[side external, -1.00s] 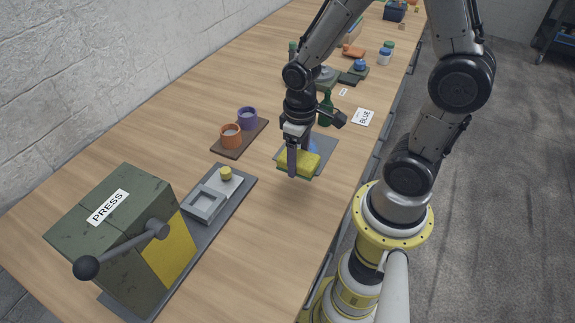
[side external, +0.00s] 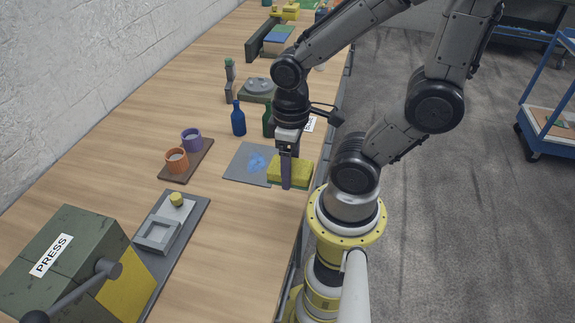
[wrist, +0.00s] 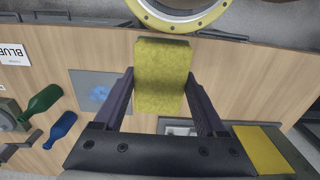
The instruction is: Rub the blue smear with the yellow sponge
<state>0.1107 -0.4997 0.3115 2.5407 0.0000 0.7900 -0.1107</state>
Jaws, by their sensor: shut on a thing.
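The yellow sponge (side external: 292,168), with a green underside, is in my gripper (side external: 286,186) at the right edge of the grey mat (side external: 240,172). In the wrist view the sponge (wrist: 162,75) sits between the two fingers (wrist: 162,105), which are shut on it. The blue smear (side external: 257,162) is a pale blue patch on the mat. It shows uncovered in the wrist view (wrist: 99,94), beside the sponge and apart from it. I cannot tell whether the sponge touches the mat or table.
A blue bottle (side external: 238,120) and a green bottle (side external: 267,122) stand behind the mat. An orange mug (side external: 176,160) and a purple mug (side external: 191,140) stand on a brown board to the left. The green press (side external: 65,265) is at front left. Bare wood lies in front of the mat.

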